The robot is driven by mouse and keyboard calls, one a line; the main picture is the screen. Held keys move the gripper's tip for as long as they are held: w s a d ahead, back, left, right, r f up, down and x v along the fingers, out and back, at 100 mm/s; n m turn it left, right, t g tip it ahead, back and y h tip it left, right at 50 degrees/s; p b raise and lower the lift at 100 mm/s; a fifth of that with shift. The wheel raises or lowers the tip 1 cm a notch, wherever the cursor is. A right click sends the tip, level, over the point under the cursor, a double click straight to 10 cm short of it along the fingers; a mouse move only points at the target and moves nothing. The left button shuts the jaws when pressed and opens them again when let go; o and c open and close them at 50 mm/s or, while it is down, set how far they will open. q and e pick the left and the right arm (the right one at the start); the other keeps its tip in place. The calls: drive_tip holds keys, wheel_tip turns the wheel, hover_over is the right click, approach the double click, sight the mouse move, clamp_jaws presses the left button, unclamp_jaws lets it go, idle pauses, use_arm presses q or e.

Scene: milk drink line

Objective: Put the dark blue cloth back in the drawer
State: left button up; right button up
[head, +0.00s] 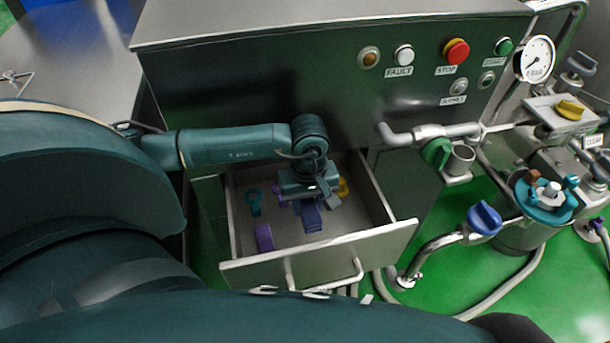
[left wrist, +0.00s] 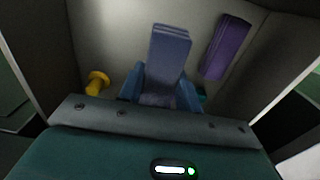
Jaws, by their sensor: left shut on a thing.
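The dark blue cloth (head: 312,217) is a folded strip between the fingers of my left gripper (head: 308,200). The left wrist view also shows the cloth (left wrist: 170,48), standing out beyond the two blue fingers (left wrist: 160,90), which are shut on it. The gripper points down into the open drawer (head: 236,222), and the cloth is within its walls. I cannot tell whether the cloth touches the drawer floor. My right gripper is not in view.
In the drawer lie a purple block-like thing (head: 264,237), a teal tool (head: 254,201) and a yellow thing (head: 343,187), partly hidden by my gripper. The drawer front (head: 320,255) faces me. Pipes and a blue-handled valve (head: 484,218) stand to the right.

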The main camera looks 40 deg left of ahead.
use_arm(q)
wheel_tip(320, 180, down, 8)
drive_tip(key=shift+r+b, duration=0.1)
drive_tip(key=shift+b, duration=0.2)
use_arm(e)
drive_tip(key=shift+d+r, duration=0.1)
use_arm(q)
drive_tip(key=shift+f, duration=0.2)
drive_tip(key=o, duration=1)
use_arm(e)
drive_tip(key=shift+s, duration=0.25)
use_arm(q)
drive_tip(key=shift+r, duration=0.1)
